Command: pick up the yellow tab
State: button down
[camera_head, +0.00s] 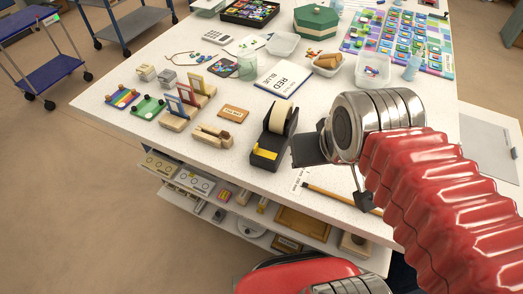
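A small yellow patch (265,153), which may be the yellow tab, shows low on the front of the black tape dispenser (272,140). The dispenser stands on the white table and holds a roll of tan tape. My gripper (336,176) is just right of the dispenser, with its two dark fingers spread apart. One finger is near the dispenser's right side, the other lower right over the table edge. I see nothing between them. How high the fingers are above the table is hard to tell.
A pencil (338,197) and a paper label lie under my gripper near the front edge. Left of the dispenser are a wooden block (212,136) and small frames (184,104). Filled shelves (240,212) are below the tabletop.

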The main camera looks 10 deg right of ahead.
aim_at(270, 155)
jog(key=k, duration=0.5)
jog(key=u, duration=2.75)
jog(key=i, duration=0.3)
jog(key=z, duration=0.1)
